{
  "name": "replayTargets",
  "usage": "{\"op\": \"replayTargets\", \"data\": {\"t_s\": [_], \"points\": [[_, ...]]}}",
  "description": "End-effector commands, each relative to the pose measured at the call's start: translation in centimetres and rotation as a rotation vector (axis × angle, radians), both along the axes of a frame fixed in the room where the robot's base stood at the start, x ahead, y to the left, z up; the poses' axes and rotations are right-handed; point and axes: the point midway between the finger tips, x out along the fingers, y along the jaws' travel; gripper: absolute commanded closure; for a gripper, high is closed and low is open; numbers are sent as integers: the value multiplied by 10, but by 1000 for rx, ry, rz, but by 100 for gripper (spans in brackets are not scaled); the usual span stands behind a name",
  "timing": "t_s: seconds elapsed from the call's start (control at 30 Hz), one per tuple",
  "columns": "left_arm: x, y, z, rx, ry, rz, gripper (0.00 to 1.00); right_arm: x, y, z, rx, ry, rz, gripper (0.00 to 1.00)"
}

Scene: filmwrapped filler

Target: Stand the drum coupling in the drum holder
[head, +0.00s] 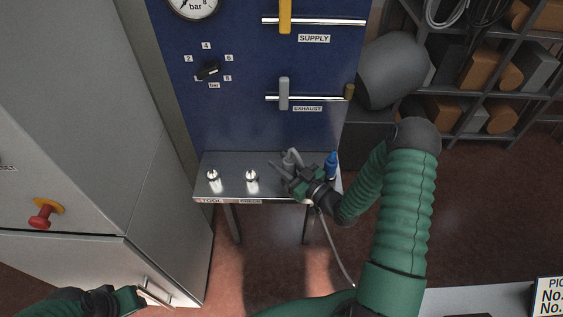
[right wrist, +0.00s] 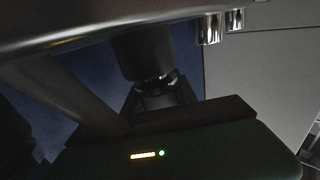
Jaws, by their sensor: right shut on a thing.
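My right gripper (head: 287,172) is over the right part of the metal shelf, shut on a grey coupling, which I take for the drum coupling (head: 289,157). The gripper hides part of it. In the right wrist view it appears as a dark cylinder with a shiny ring (right wrist: 150,60), close to the fingers. Two short silver posts, the left one (head: 212,176) and the middle one (head: 250,176), stand on the shelf to the left of the gripper. I cannot tell which fitting is the drum holder. My left gripper (head: 152,292) is low at the left, by the cabinet; its fingers are unclear.
The shelf (head: 228,192) juts from a blue panel (head: 240,125) with a gauge, a knob and two levers. A blue fitting (head: 331,163) stands at its right end. A thin hose (head: 335,250) hangs below my right gripper. A grey cabinet (head: 95,130) closes the left side.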

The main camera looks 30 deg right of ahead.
Motion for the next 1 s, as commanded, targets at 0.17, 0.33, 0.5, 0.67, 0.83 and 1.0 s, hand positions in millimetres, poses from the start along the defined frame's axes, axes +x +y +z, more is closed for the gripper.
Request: {"op": "replayTargets", "data": {"t_s": [0.17,0.33,0.5,0.67,0.83,1.0], "points": [[0,0,0,0,0,0,64,0,1,1,2,0,3,100],[0,0,0,0,0,0,64,0,1,0,2,0,3,100],[0,0,-2,0,0,0,64,0,2,-2,0,-1,3,100],[0,0,-4,0,0,0,64,0,2,-4,1,-1,4,100],[0,0,-6,0,0,0,64,0,2,-6,2,0,4,100],[0,0,-6,0,0,0,64,0,1,-7,2,4,3,100]]}}
